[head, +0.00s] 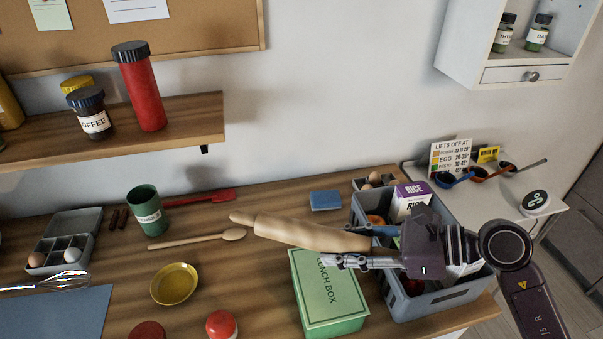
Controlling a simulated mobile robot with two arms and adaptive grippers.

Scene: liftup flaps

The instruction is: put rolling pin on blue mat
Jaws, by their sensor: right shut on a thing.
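The wooden rolling pin (307,233) is held above the counter, over the back of the green lunch box, lying roughly level with its free end to the left. My right gripper (362,246) is shut on its right end. The blue mat (55,315) lies flat on the counter at the lower left, partly cut off by the frame, with a whisk (48,283) over its back edge. My left gripper is not in view.
A green lunch box (330,300) and a grey crate (440,303) of groceries stand below my right arm. A yellow bowl (174,284), a red-topped item (221,325), a wooden spoon (200,240) and an egg box (62,250) lie between or around.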

